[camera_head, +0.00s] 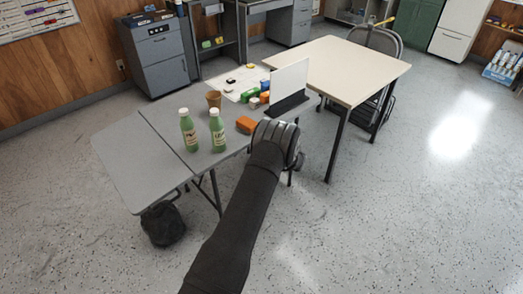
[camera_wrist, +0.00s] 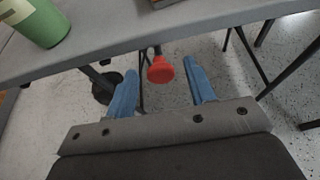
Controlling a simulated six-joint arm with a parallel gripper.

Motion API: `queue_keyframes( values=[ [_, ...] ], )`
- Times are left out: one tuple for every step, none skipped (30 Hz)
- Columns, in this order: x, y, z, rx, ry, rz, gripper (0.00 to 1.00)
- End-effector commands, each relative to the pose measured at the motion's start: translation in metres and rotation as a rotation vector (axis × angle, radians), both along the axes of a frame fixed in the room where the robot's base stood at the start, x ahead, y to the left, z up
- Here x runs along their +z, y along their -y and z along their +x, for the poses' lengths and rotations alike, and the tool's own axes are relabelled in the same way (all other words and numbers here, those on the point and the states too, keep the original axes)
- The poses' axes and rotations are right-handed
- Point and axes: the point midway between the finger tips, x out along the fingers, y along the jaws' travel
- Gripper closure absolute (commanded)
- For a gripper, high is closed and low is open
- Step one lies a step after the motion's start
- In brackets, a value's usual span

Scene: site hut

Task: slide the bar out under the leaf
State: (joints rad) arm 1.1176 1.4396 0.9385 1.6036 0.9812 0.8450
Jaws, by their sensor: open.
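The grey table (camera_head: 170,122) has a grey leaf (camera_head: 138,168) along its left side, with a seam between them. In the wrist view, a red knob (camera_wrist: 160,70) on a short dark stem sits just below the table edge (camera_wrist: 190,22); I take it to be the bar's end. The rest of the bar is hidden under the top. My gripper (camera_wrist: 160,66) is open, its blue fingers on either side of the knob, with visible gaps. In the head view my gripper (camera_head: 279,136) is at the table's near right edge, its fingers hidden.
A cream table (camera_head: 345,65) is to the right. A black bag (camera_head: 162,224) lies below the leaf. Open floor (camera_head: 400,220) lies to the right.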

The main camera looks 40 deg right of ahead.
Motion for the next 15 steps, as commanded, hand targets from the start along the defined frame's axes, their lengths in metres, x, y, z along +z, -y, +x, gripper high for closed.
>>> queue_keyframes(
  values=[
    [-0.0012,-0.0002,0.0017,0.0,0.0,0.001,0.5],
    [-0.0015,-0.0002,0.0022,0.0,0.0,0.001,0.5],
    [-0.0016,0.0,0.0027,0.0,0.0,0.001,0.5],
    [-0.0017,0.0,0.0028,-0.001,0.0,0.001,0.5],
    [-0.0017,0.0001,0.0028,-0.001,0.0,0.001,0.5],
    [-0.0016,0.0001,0.0028,-0.001,0.0,0.001,0.5],
    [-0.0016,0.0001,0.0027,-0.001,0.0,0.001,0.5],
    [-0.0016,0.0001,0.0027,-0.001,0.0,0.001,0.5],
    [-0.0015,0.0001,0.0026,-0.001,0.0,0.001,0.5],
    [-0.0014,0.0001,0.0027,-0.001,0.0,0.001,0.54],
    [-0.0014,0.0001,0.0026,-0.001,0.0,0.001,0.6],
    [-0.0014,0.0001,0.0026,-0.001,0.0,0.001,0.68],
    [-0.0014,0.0001,0.0026,-0.001,0.0,0.001,0.74],
    [-0.0013,0.0001,0.0025,-0.001,0.0,0.001,0.8],
    [-0.0013,0.0002,0.0025,-0.001,0.0,0.001,0.88]
  ],
)
